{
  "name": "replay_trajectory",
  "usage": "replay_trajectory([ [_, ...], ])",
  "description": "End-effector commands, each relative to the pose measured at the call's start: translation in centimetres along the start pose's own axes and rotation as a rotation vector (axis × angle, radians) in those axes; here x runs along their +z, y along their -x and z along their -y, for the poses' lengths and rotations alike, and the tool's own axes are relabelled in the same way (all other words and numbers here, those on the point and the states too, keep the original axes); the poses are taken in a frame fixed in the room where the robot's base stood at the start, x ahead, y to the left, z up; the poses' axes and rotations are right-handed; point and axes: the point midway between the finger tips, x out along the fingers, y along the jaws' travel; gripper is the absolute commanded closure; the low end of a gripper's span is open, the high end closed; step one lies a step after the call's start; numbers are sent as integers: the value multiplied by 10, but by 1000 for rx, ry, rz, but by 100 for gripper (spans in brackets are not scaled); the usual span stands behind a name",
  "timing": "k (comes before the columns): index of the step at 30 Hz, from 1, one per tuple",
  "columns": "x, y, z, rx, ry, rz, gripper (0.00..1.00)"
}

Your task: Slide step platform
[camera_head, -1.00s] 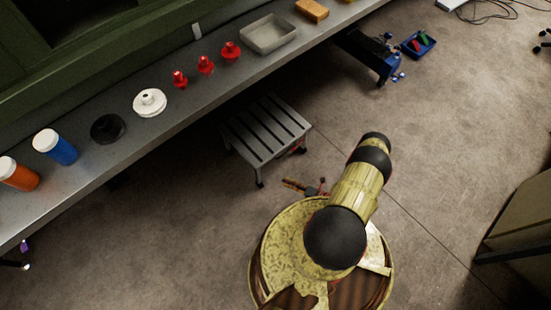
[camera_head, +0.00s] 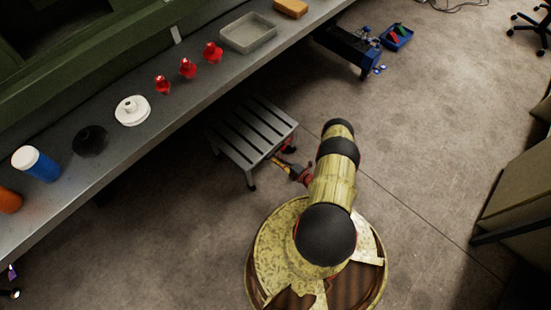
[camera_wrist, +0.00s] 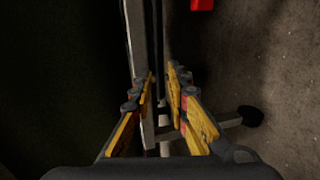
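The step platform (camera_head: 252,130) is a grey metal stool with a slatted top and dark-footed legs. It stands upright on the floor beside the long bench in the head view. My gripper (camera_head: 281,163), with yellow and dark fingers, is at the platform's near right side, low by its frame. In the wrist view my gripper (camera_wrist: 161,74) has its fingers apart on either side of a metal bar of the step platform (camera_wrist: 138,35). A gap shows beside the right finger. Whether either finger touches the bar is hard to tell. A leg foot shows right of the fingers.
The bench (camera_head: 112,160) runs diagonally behind the platform, with jars, red parts and a tray (camera_head: 249,32) on it. A blue unit (camera_head: 350,46) and a blue bin (camera_head: 396,37) are beyond. A box-like object (camera_head: 515,195) stands at right. The floor between is clear.

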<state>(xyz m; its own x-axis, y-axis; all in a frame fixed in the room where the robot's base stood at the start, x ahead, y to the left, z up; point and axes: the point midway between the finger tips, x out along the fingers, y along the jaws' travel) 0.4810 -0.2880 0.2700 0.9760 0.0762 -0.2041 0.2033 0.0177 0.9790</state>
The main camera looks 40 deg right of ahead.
Motion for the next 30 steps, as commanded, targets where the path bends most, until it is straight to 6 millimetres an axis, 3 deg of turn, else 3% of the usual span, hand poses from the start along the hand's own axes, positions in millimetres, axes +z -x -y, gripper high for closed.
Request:
replay_trajectory([
  [5, -1, -13, 1, 0, 0, -1, 84],
  [14, -1, -15, 0, 0, 0, 0, 84],
  [23, -1, -14, 0, -1, 0, 0, 100],
  [30, -1, -14, 0, -1, 0, 0, 100],
])
